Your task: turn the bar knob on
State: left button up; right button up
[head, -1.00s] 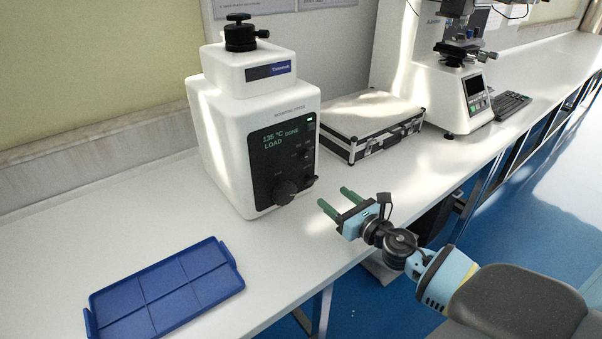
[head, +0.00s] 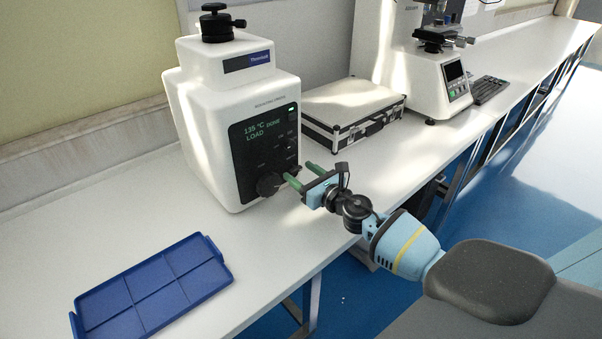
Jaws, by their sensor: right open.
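A white mounting press (head: 205,125) stands on the bench, with a black front panel (head: 262,150) whose green text reads 135 °C, DONE, LOAD. A round black knob (head: 268,184) sits low on this panel; a dark bar-like part shows at its right, partly behind my fingers. My right gripper (head: 297,174) is open, its two green fingers pointing at the panel, the tips close to the knob's right side. I cannot tell whether they touch it. My left gripper is not in view.
A blue divided tray (head: 128,301) lies on the bench at the front left. A silver case (head: 352,105) lies right of the press. A tester with a small screen (head: 455,72) and a black keyboard (head: 490,90) are further back. Bench between tray and press is clear.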

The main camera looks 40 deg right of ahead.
jog(key=shift+w, duration=0.4)
jog(key=c, duration=1)
